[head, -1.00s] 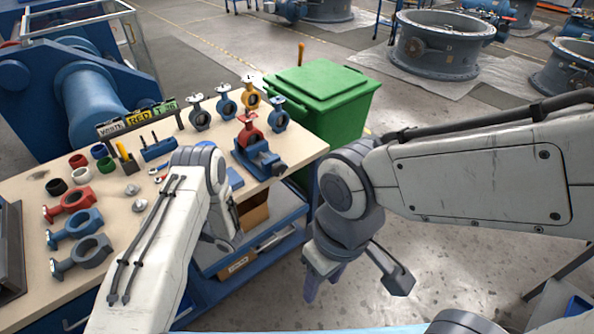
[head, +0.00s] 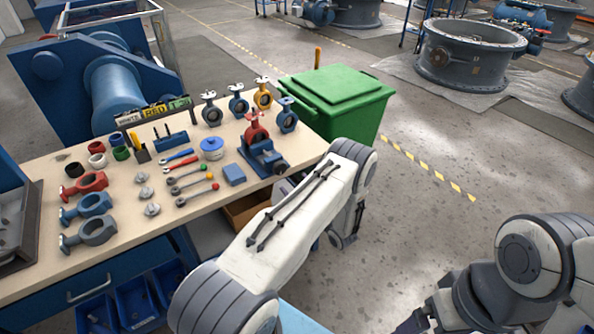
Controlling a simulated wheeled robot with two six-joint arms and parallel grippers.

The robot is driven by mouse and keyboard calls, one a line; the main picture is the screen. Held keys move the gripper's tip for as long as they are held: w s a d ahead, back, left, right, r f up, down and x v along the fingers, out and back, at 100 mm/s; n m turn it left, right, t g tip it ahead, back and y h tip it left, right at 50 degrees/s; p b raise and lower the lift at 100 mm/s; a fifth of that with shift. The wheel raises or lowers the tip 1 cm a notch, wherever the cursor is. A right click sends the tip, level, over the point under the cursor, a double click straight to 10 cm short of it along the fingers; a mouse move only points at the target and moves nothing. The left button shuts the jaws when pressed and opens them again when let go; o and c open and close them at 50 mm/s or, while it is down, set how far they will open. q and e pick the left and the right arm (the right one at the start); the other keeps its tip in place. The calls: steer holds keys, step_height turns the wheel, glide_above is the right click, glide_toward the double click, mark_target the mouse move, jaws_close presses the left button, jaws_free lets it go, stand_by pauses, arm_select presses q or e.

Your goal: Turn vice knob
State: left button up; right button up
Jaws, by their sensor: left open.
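The blue vice (head: 262,158) stands near the right end of the workbench, with a red butterfly valve (head: 256,131) upright in it. The dark round vice knob (head: 281,167) is at the vice's right end, facing the bench edge. My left gripper (head: 343,239) hangs past the bench's right side, right of and below the knob in the picture. It is apart from the vice, mostly hidden by my own arm, and open. My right gripper (head: 424,320) is low at the bottom edge, partly cut off, far from the vice; its jaws are unclear.
The workbench (head: 50,190) carries wrenches, several valves, coloured rings and a small blue block (head: 234,175) left of the vice. A green bin (head: 338,100) stands behind the bench's right end. Floor to the right is free.

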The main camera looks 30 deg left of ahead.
mark_target(282, 170)
arm_select(q)
steer(key=p+x, duration=0.1)
steer(key=x, duration=0.8)
steer(key=shift+w+a+p, duration=0.1)
steer(key=shift+a+p, duration=0.2)
steer(key=c, duration=1.4)
steer(key=shift+f+b, duration=0.2)
steer(key=shift+b, duration=0.2)
steer(key=shift+m, duration=0.4)
steer(key=shift+r, duration=0.15)
